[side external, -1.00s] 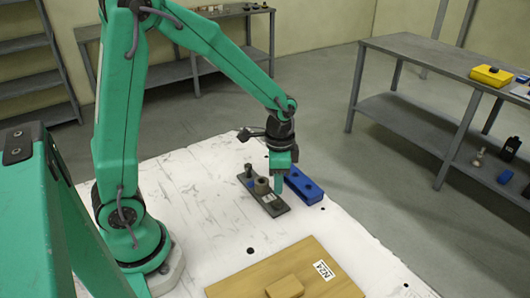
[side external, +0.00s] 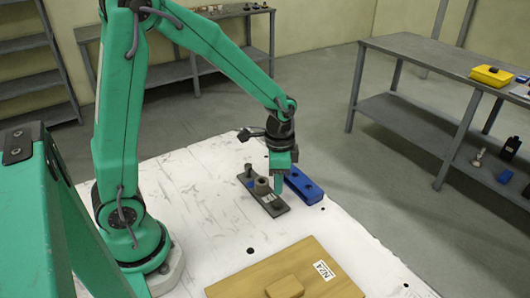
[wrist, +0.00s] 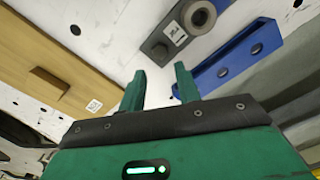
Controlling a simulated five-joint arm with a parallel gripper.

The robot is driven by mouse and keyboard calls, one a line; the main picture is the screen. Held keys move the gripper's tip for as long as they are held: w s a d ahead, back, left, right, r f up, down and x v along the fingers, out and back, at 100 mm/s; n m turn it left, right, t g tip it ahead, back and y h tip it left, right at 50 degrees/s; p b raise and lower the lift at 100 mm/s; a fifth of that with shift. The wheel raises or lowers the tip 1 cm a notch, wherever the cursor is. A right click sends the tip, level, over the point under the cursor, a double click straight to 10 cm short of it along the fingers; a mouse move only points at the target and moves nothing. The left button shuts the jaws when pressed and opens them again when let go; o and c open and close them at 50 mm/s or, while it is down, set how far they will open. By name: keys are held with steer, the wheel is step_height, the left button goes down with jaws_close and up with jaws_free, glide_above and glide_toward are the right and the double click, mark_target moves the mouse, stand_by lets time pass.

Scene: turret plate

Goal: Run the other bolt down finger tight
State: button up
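The grey turret plate (side external: 270,206) lies on the white table, with a thick round boss (side external: 262,186) near its middle. A bolt with a dark head (side external: 248,169) stands tall at the plate's far end. A low dark bolt head (side external: 278,205) is at the near end; it also shows in the wrist view (wrist: 160,51). My gripper (side external: 279,188) hangs pointing down above the near half of the plate. In the wrist view its two fingers (wrist: 160,70) are apart with nothing between them. The far bolt is out of the wrist view.
A blue block with holes (side external: 304,186) lies right beside the plate. A wooden board (side external: 240,278) with a smaller wooden block (side external: 285,287) and a printed label lies nearer the camera. The white table (side external: 215,215) is clear left of the plate.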

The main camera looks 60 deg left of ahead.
steer(key=shift+a, duration=0.1)
steer(key=shift+a+r+m, duration=0.4)
steer(key=shift+a+m, duration=2.05)
steer(key=shift+m, duration=0.45)
steer(key=shift+a+r+m, duration=0.4)
steer(key=shift+a+m, duration=2.1)
steer(key=shift+m, duration=0.4)
steer(key=shift+a+r+m, duration=0.4)
steer(key=shift+a+m, duration=2.05)
steer(key=shift+m, duration=0.45)
steer(key=shift+f, duration=0.15)
